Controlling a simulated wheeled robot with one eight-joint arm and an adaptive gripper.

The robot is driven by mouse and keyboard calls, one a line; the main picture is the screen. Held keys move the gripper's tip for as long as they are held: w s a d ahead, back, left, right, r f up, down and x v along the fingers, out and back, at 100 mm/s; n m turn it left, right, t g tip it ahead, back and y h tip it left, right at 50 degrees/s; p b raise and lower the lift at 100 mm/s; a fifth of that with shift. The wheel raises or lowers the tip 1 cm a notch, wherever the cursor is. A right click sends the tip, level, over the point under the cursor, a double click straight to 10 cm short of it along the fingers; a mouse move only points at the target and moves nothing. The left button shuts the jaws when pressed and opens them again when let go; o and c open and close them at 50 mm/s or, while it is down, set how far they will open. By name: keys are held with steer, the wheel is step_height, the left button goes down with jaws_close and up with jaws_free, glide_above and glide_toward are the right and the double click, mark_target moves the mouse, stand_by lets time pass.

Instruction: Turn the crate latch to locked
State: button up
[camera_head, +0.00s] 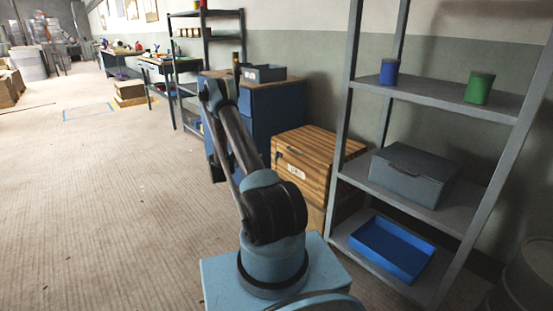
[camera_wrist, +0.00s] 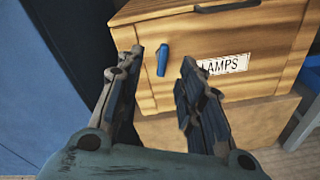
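The wooden crate (camera_head: 314,165) stands to the right of my arm in the head view. It fills the upper right of the wrist view (camera_wrist: 240,98), with a label reading "LAMPS" (camera_wrist: 224,65). Its blue latch (camera_wrist: 162,60) is on the front face, left of the label, and points nearly straight down with a slight tilt. It also shows as a small blue mark in the head view (camera_head: 278,156). My gripper (camera_wrist: 172,58) is open in the wrist view. Its fingers appear either side of the latch, with nothing between them; I cannot tell the remaining distance.
A blue cabinet (camera_head: 272,112) stands left of the crate, with a grey bin (camera_head: 263,73) on top. A metal shelf to the right holds a grey box (camera_head: 412,175), a blue tray (camera_head: 392,249) and two cups.

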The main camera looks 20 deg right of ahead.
steer(key=n+h, duration=0.1)
glide_toward(276, 156)
steer(key=shift+t, duration=0.4)
steer(key=x, duration=1.1)
steer(key=shift+s, duration=0.1)
steer(key=shift+c, duration=0.6)
steer(key=c, duration=0.7)
